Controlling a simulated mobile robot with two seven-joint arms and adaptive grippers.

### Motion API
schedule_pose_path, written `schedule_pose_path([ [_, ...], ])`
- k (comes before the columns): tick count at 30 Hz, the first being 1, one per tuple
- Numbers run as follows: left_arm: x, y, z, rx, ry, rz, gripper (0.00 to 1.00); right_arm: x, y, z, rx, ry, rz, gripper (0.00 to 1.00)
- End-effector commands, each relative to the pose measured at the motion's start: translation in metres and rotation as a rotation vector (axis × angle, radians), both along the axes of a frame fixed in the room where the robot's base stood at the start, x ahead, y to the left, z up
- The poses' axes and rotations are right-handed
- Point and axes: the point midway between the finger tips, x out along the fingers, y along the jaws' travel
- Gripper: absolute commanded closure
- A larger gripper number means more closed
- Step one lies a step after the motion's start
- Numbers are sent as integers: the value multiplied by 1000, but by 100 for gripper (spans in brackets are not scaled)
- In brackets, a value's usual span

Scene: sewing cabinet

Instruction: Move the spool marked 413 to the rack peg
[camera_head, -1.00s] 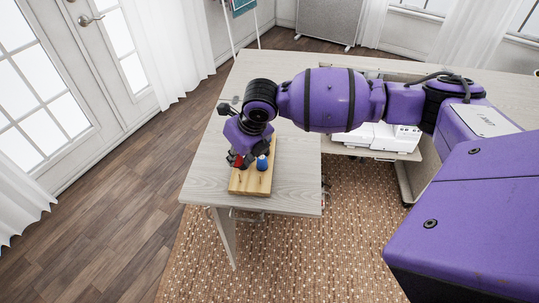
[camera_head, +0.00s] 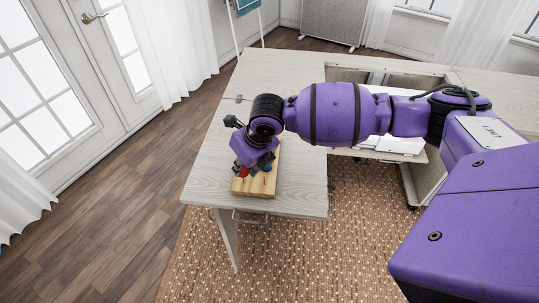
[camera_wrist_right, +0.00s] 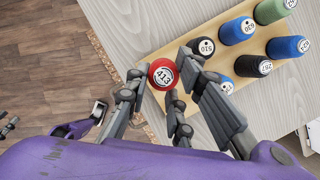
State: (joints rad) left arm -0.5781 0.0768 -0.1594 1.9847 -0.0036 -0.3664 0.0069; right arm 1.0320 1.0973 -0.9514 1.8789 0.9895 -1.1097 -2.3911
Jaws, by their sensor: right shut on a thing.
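The red spool marked 413 (camera_wrist_right: 162,74) is between the fingers of my right gripper (camera_wrist_right: 158,82) in the right wrist view, label facing the camera. My right gripper (camera_head: 254,168) is shut on it, and the red of the spool (camera_head: 243,172) also shows in the head view. The wooden peg rack (camera_head: 255,188) lies on the table under the gripper. In the wrist view the rack (camera_wrist_right: 268,48) holds several spools, and its near end passes behind the fingers. The peg under the spool is hidden. My left gripper is not in view.
A black spool (camera_wrist_right: 200,47) stands close beside one finger. A green spool (camera_wrist_right: 237,31), blue spools (camera_wrist_right: 288,47) and another black spool (camera_wrist_right: 252,66) stand farther along the rack. The pale table (camera_head: 215,180) is bare left of the rack. White equipment (camera_head: 400,144) sits behind my arm.

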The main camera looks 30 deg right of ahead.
Motion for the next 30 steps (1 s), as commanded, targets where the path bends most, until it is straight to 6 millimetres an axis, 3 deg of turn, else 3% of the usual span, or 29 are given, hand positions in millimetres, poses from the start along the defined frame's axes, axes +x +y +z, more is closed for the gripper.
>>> schedule_pose_path([
  [9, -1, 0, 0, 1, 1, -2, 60, 2, 1, 2, 0, -4, 2, 96],
  [30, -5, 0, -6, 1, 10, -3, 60, 2, 1, -16, 1, -4, 1, 96],
])
